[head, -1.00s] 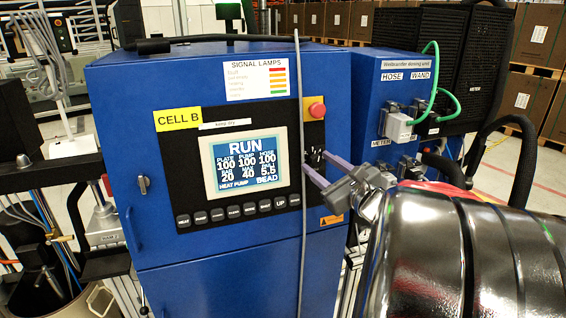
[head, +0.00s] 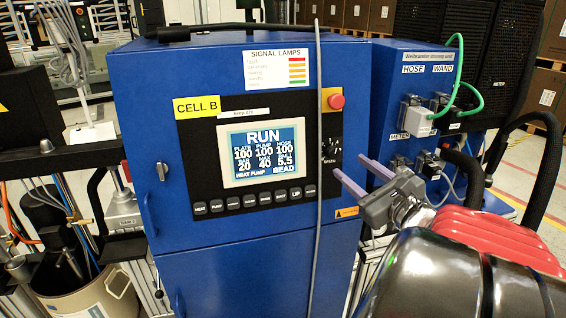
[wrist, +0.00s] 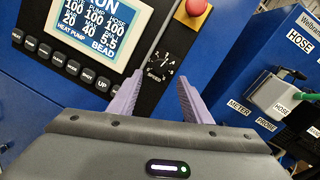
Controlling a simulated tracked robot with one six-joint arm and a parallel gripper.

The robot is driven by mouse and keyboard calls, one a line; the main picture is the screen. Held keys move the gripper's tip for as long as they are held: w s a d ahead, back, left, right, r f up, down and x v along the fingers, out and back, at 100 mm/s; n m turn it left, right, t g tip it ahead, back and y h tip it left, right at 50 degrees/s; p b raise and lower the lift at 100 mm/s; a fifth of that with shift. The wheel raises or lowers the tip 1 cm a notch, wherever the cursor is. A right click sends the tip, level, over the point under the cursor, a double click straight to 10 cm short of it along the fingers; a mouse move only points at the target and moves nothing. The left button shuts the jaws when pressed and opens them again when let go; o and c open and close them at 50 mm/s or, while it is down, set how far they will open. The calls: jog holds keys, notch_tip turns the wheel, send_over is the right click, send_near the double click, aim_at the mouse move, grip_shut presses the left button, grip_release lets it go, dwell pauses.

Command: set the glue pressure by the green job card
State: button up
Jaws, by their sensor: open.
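The blue cabinet labelled CELL B (head: 250,255) fills the middle of the head view. Its screen (head: 262,152) reads RUN, with PLATE, PUMP and HOSE at 100 and BAR at 20; it also shows in the wrist view (wrist: 80,30). A row of dark buttons (head: 249,202) runs below it. A black dial (head: 331,147) with a scale sits right of the screen, and in the wrist view (wrist: 160,65) it lies beyond the fingertips. My gripper (head: 349,166) is open and empty, in front of the panel's right edge. No green job card shows.
A red stop button (head: 336,101) sits above the dial. A grey cable (head: 318,230) hangs down the cabinet's front. At right a second blue unit (head: 410,60) carries plugs and green hoses (head: 462,90). A bucket (head: 95,295) stands at lower left.

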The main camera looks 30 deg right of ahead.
jog(key=s+a, duration=0.1)
jog(key=s, duration=0.5)
jog(key=shift+s, duration=0.4)
jog(key=shift+w, duration=0.1)
jog(key=w+a+f+n+g+y, duration=0.2)
jog(key=w+a+n+y, duration=0.4)
jog(key=a, duration=0.4)
jog(key=w+a+f+n+g+y, duration=0.2)
jog(key=w+a+n+y, duration=0.25)
jog(key=a+n, duration=0.4)
jog(key=s+a+f+n+g, duration=0.2)
jog(key=a+n+g, duration=0.1)
jog(key=a, duration=0.3)
jog(key=s+a+f+n+g, duration=0.2)
jog(key=a+f+n+g, duration=0.15)
jog(key=a, duration=0.25)
jog(key=s+f+n+g+h, duration=0.1)
jog(key=s+f+n+h, duration=0.1)
jog(key=s+n+h, duration=0.6)
jog(key=n, duration=0.4)
jog(key=shift+s+d+n, duration=0.3)
jog(key=shift+s, duration=0.1)
